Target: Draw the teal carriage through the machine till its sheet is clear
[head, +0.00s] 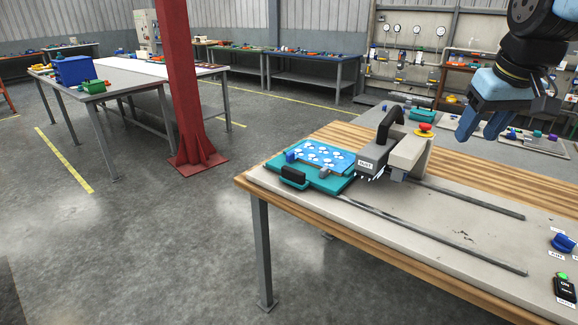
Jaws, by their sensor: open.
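The teal carriage (333,184) sits at the left end of the bench, left of the machine. A blue sheet (318,156) with white round spots lies on it. A black handle (294,175) stands at its near left edge, and a blue knob (291,156) is by the sheet's left side. The grey and beige machine (408,154) stands across the rails, right of the sheet, with a black arched handle on top. My gripper (480,132) is open and empty, in the air right of the machine, apart from the carriage.
Two dark rails (430,237) run right along the grey plate, which is bare between them. A red button (424,128) is by the machine. A blue knob (562,242) and an ON switch (565,287) are at the right. A red column (183,80) stands beyond the bench.

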